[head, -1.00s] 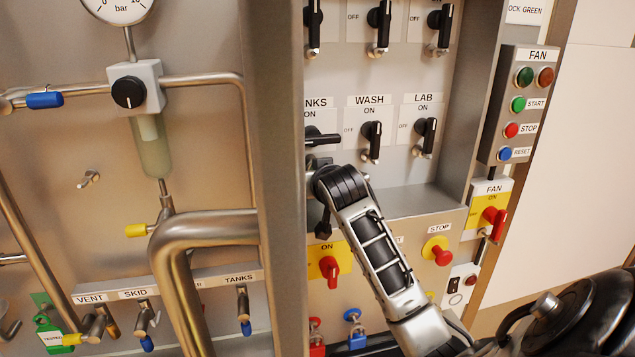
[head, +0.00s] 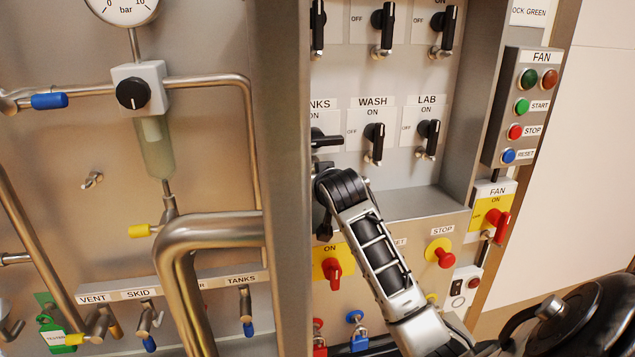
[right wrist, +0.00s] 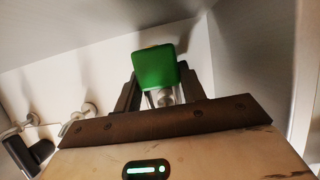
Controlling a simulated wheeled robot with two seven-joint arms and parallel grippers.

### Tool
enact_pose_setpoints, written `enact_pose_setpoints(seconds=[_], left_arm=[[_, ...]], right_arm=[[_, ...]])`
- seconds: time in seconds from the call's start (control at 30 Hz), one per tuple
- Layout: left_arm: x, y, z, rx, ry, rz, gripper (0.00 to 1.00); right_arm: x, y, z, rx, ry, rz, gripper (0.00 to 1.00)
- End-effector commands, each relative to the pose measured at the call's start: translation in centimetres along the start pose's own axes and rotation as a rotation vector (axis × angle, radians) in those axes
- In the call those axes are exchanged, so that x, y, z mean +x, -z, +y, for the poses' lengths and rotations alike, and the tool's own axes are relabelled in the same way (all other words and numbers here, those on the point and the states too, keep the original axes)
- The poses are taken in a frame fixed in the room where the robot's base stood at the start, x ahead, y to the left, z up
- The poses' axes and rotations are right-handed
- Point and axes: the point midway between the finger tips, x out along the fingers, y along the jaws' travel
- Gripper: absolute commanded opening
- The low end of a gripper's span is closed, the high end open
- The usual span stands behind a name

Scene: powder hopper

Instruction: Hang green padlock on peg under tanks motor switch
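The green padlock (right wrist: 155,68) is between the fingers of my right gripper (right wrist: 158,96) in the right wrist view, its body beyond the fingertips and its metal shackle towards the palm. In the head view my right arm reaches up to the TANKS switch (head: 325,139), whose black handle lies level. The pillar hides the left part of this switch. My right gripper's fingers and the held padlock are hidden there, and the peg under the switch cannot be made out clearly. My left gripper is not in view.
The grey pillar (head: 281,150) stands close left of my right wrist. The WASH switch (head: 375,140) and LAB switch (head: 428,137) with pegs are to the right. A ledge (head: 405,203) and red knob (head: 333,268) are below. Another green lock (head: 50,338) with a tag hangs lower left.

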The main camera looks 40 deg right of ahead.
Motion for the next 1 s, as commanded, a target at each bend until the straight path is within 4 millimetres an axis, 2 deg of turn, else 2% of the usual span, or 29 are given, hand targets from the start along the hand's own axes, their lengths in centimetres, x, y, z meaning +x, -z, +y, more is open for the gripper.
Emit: enact_pose_setpoints(seconds=[0.03, 0.07, 0.1, 0.47, 0.67, 1.0], left_arm=[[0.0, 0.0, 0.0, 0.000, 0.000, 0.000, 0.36], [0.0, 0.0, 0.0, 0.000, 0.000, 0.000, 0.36], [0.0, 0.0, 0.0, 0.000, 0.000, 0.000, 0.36], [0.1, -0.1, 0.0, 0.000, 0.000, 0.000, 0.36], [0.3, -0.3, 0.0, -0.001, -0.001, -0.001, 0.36], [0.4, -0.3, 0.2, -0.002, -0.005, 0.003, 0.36]], right_arm=[[0.0, 0.0, 0.0, 0.000, 0.000, 0.001, 0.54], [0.0, 0.0, 0.0, 0.000, 0.000, 0.001, 0.62], [0.0, 0.0, 0.0, 0.000, 0.000, 0.001, 0.65], [-0.6, 0.0, 0.0, 0.000, 0.001, 0.001, 0.65], [-4.0, -0.1, 0.0, 0.000, 0.001, 0.003, 0.65], [-12.2, 0.0, 0.0, 0.001, 0.001, 0.003, 0.65]])
